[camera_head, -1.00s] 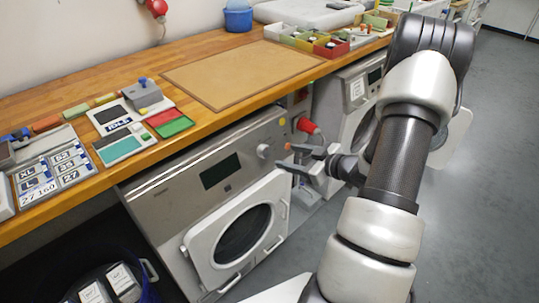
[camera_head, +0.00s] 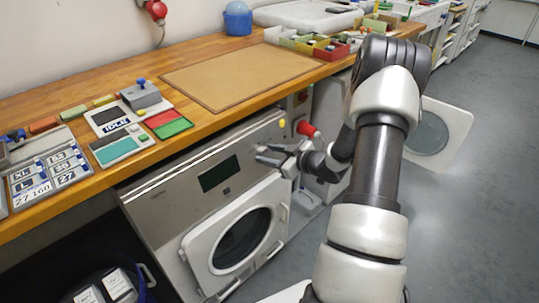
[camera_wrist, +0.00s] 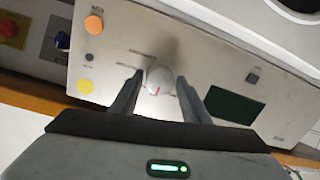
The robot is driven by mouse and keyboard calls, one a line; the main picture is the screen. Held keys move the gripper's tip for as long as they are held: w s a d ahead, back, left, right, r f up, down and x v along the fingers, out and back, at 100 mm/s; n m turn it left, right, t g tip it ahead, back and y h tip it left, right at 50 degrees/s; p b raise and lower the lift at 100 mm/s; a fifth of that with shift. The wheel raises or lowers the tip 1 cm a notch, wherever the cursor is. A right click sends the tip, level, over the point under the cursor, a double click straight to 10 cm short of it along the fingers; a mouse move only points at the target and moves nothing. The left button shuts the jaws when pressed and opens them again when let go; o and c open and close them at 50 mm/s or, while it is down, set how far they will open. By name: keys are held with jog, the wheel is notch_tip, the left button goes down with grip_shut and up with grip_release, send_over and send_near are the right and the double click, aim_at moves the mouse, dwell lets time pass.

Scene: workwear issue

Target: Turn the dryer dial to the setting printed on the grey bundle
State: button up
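The dryer (camera_head: 160,212) stands under the bench with its round door (camera_head: 194,248) showing. Its white dial (camera_wrist: 160,76) is in the middle of the wrist view, with a red mark toward the lower side. My gripper (camera_wrist: 160,82) has one finger on each side of the dial, with small gaps showing, so it looks open around it. In the head view my gripper (camera_head: 262,155) is at the panel and hides the dial. Bundles with white labels (camera_head: 117,284) lie at the lower left. I cannot tell which is grey, and their print is unreadable.
A dark display (camera_wrist: 231,106), an orange button (camera_wrist: 94,24) and a yellow button (camera_wrist: 86,86) flank the dial. The wooden bench (camera_head: 60,213) overhangs the dryer. Open floor lies right.

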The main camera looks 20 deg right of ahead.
jog(key=c, duration=0.6)
jog(key=shift+r+m+p, duration=0.1)
jog(key=shift+m+p, duration=0.2)
jog(key=shift+p, duration=0.1)
jog(key=m+p, duration=0.2)
jog(key=shift+m+p, duration=0.3)
jog(key=m+p, duration=0.2)
jog(key=m, duration=0.1)
jog(key=shift+d+y, duration=0.1)
jog(key=shift+y, duration=0.2)
jog(key=m+p, duration=0.1)
jog(key=m, duration=0.2)
jog(key=m+p, duration=0.1)
jog(key=m, duration=0.1)
jog(key=shift+f+m, duration=0.2)
jog(key=shift+m, duration=0.2)
jog(key=m+t, duration=0.1)
jog(key=m, duration=0.4)
jog(key=shift+f+p, duration=0.15)
jog(key=shift+p, duration=0.25)
jog(key=shift+m, duration=0.3)
